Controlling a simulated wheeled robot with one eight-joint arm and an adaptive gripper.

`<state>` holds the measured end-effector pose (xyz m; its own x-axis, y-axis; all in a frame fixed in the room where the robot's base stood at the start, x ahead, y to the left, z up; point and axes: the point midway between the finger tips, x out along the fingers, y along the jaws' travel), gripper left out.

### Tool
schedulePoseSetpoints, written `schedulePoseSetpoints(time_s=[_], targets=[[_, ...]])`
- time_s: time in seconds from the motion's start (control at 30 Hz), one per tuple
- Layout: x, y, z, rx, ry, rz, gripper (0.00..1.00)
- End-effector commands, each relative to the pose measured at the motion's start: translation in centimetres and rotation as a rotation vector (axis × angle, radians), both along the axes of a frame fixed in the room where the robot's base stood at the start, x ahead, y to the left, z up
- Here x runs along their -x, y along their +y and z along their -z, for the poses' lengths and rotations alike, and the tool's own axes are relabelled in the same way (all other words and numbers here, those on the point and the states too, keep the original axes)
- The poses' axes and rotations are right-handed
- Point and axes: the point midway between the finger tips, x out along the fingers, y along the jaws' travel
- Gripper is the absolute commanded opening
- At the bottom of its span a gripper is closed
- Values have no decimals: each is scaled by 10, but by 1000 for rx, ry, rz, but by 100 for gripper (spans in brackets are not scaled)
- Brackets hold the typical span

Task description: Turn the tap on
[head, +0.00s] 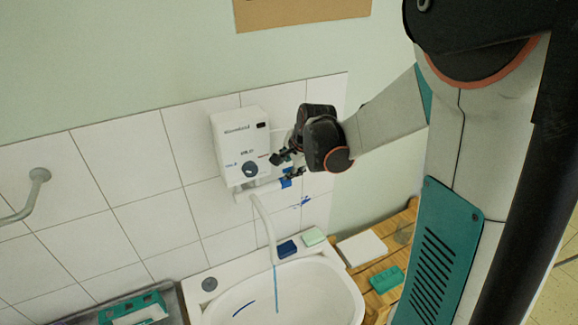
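The tap is on a white wall-mounted heater box (228,140) with a dark round dial. A white pipe under the box leads to a curved spout (264,222) over the sink. A small blue handle (287,183) is at the right end of that pipe. My gripper (283,165) is just right of the box and just above the blue handle, with its dark fingers apart and nothing visible between them. I cannot tell whether a finger touches the handle. A thin blue line (276,290) runs down from the spout's end; whether it is water or paint is unclear.
The white sink (340,300) is below, with a blue block (287,249) and a pale green block (313,236) on its rim. A wooden surface (398,235) stands to the right. A grey rail (38,185) is on the left wall.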

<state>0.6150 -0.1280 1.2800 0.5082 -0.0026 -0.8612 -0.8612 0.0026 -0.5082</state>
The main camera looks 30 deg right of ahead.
Motion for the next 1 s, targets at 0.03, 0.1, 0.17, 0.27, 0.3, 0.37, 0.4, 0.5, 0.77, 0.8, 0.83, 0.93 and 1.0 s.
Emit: schedulePoseSetpoints(time_s=[0.03, 0.1, 0.17, 0.27, 0.3, 0.37, 0.4, 0.5, 0.77, 0.8, 0.83, 0.93, 1.0], targets=[[1, -2, -1, 3, 1, 2, 36], [3, -2, -4, 3, 1, 2, 36], [6, -1, -8, 3, 1, 2, 36], [13, -1, -19, 3, 2, 2, 36], [16, -1, -24, 3, 2, 2, 36], [20, -1, -32, 3, 1, 2, 36], [22, 0, -37, 3, 1, 2, 36], [28, 0, -47, 2, 1, 1, 36], [37, 1, -63, 1, 0, 1, 36], [38, 1, -64, 1, 0, 1, 36], [38, 1, -65, 1, 0, 1, 36], [38, 1, -65, 1, 0, 0, 36], [38, 1, -65, 1, 0, 0, 36]])
